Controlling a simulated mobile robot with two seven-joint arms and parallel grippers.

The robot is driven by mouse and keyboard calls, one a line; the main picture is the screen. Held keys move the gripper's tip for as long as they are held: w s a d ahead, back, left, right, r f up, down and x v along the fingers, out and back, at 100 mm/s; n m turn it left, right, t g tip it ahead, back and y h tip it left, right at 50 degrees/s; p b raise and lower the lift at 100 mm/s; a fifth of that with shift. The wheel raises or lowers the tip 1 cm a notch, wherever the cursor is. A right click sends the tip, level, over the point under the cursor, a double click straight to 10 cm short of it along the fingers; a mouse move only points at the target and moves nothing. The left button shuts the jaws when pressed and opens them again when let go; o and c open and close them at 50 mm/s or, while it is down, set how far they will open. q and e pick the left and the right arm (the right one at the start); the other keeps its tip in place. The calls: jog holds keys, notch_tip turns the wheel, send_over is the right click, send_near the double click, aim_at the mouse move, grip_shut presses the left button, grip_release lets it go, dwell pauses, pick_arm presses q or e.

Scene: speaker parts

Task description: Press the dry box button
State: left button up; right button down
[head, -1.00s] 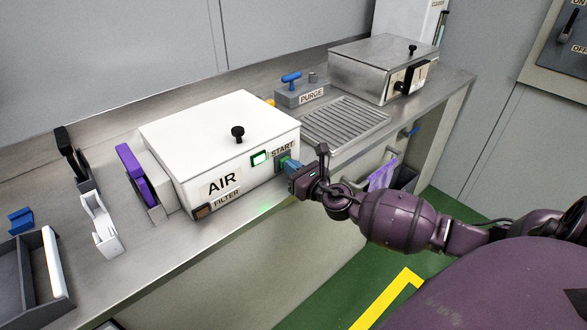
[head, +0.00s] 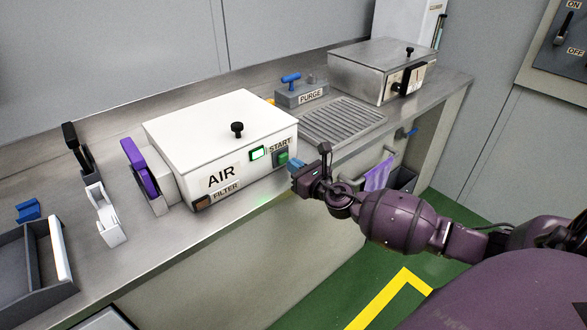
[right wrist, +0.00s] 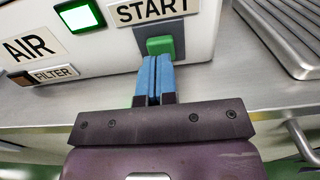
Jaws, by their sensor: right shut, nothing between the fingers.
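The white dry box (head: 215,130) has a black knob on its lid and AIR, FILTER and START labels on its front. Its green START button (head: 282,158) sits on a dark plate below the START label; it also shows in the right wrist view (right wrist: 160,45). A lamp (head: 257,153) left of the button is lit green. My right gripper (head: 294,165) is shut and empty. Its blue fingertips (right wrist: 155,62) are just in front of the button, with a small gap in the head view. My left gripper is not in view.
A grooved drain plate (head: 342,121), a PURGE block with a blue handle (head: 291,78) and a steel box (head: 375,68) stand to the right. A purple-handled piece (head: 138,165), a white holder (head: 104,213) and a grey tray (head: 62,250) lie left on the steel counter.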

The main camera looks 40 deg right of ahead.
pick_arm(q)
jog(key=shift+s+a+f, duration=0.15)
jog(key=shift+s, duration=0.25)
pick_arm(e)
jog(key=s+d, duration=0.1)
jog(key=s, duration=1)
jog(key=shift+f, duration=0.15)
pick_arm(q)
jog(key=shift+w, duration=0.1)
